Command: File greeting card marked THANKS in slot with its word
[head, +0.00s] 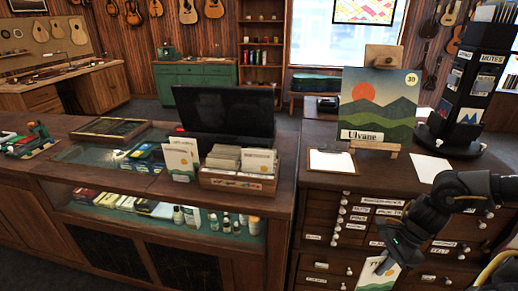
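My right gripper (384,264) reaches down from the right, in front of the drawer cabinet. It appears shut on a pale greeting card (377,277) with a green and yellow picture; the card's lower part is cut off by the frame edge, and no word on it can be read. A black card rack (468,85) with several cards and small white labels stands at the right on the cabinet top. A wooden box (238,184) with rows of pale cards sits on the glass counter. My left gripper is not in view.
A landscape picture marked Ulvane (378,105) stands on an easel on the drawer cabinet (345,210). A clipboard (331,161) and a white sheet (428,168) lie nearby. A dark monitor (223,110) and an upright card (182,158) are by the box.

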